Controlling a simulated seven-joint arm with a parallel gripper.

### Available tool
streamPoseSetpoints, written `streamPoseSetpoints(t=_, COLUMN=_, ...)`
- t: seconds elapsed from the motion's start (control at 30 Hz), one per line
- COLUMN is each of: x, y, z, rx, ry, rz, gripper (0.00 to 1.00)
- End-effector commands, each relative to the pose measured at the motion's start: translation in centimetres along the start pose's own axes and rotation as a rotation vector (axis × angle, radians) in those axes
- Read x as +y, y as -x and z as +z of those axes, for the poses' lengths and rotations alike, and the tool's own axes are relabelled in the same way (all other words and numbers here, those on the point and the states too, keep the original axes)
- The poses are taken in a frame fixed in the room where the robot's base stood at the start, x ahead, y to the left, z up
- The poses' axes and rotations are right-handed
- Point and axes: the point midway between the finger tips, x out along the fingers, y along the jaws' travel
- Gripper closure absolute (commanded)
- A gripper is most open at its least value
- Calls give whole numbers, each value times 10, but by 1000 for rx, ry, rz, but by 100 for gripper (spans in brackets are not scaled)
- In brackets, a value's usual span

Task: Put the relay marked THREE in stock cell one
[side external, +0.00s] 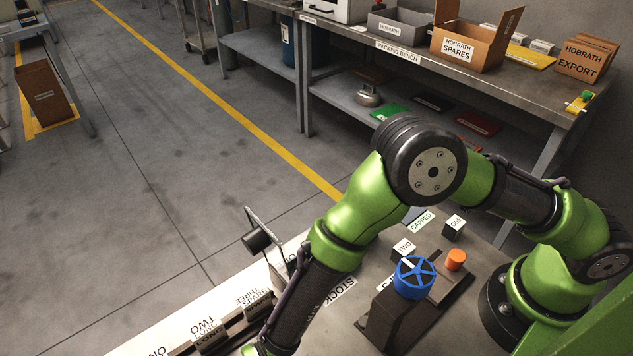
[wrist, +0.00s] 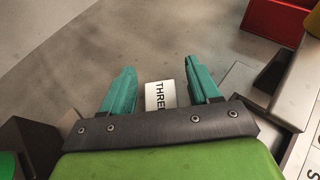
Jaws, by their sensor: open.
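The relay marked THREE (wrist: 160,95) shows its pale lettered face in the wrist view, between the two teal fingers of my gripper (wrist: 157,78). The fingers are open, with a gap visible on either side of the relay. The lower part of the relay is hidden behind the gripper's dark crossbar. In the side view my gripper and this relay are out of sight past the bottom edge. A STOCK label (side external: 336,290) lies on the table beside my arm there. I cannot make out stock cell one for sure.
Dark cubes marked ONE (side external: 454,230) and TWO (side external: 403,250) stand near a CAPPED label (side external: 421,221). Lettered dark holders (side external: 211,341) line the lower left. A red bin (wrist: 275,18) is at the wrist view's upper right.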

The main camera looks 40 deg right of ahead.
Motion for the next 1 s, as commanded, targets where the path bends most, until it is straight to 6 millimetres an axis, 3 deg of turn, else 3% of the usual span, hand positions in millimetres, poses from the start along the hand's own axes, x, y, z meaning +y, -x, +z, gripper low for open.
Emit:
streamPoseSetpoints(t=0.43, x=-1, y=68, z=0, rx=0, ry=-1, rz=-2, gripper=38)
streamPoseSetpoints(t=1.0, x=0, y=75, z=1, rx=0, ry=0, rz=0, gripper=38)
